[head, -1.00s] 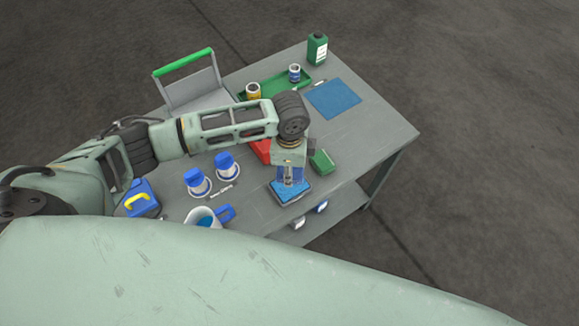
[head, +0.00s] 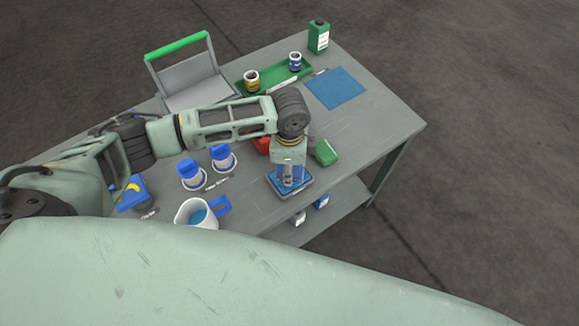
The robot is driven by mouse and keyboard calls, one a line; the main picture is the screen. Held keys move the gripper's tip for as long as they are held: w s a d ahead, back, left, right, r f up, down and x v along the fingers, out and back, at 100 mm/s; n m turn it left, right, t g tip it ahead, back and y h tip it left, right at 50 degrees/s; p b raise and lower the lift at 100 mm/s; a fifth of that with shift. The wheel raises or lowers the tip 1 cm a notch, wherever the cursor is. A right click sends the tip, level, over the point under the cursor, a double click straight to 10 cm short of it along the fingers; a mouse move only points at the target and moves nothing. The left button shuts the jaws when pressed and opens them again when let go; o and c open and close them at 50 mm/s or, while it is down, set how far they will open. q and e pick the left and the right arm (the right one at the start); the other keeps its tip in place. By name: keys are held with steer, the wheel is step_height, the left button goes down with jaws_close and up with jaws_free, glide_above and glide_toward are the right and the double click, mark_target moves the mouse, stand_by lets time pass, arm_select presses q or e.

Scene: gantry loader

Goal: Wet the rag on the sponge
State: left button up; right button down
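My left gripper (head: 288,180) points down, its fingers close together on a blue cloth, which looks like the rag (head: 298,174). The rag shows on both sides of the fingers. Directly below is a shallow dark tray (head: 272,181) with a blue pad in it, likely the sponge (head: 289,191). The rag's lower edge seems to meet the pad, but the gripper partly hides the contact. My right gripper is not in view.
A white jug (head: 188,213) with blue liquid, two blue-capped containers (head: 191,174) and a green block (head: 326,153) stand nearby. Behind are a red item (head: 262,146), a green tray (head: 272,82), a blue mat (head: 337,88) and a green bottle (head: 318,38). The right tabletop is clear.

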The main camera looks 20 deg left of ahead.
arm_select(q)
steer(key=shift+f, duration=0.15)
stand_by(0.4)
steer(key=shift+f, duration=0.35)
stand_by(1.2)
steer(key=shift+s+f, duration=0.1)
steer(key=shift+f, duration=0.05)
stand_by(1.0)
steer(key=shift+p, duration=0.3)
step_height(320, 180, up, 7)
steer(key=p, duration=0.8)
stand_by(0.6)
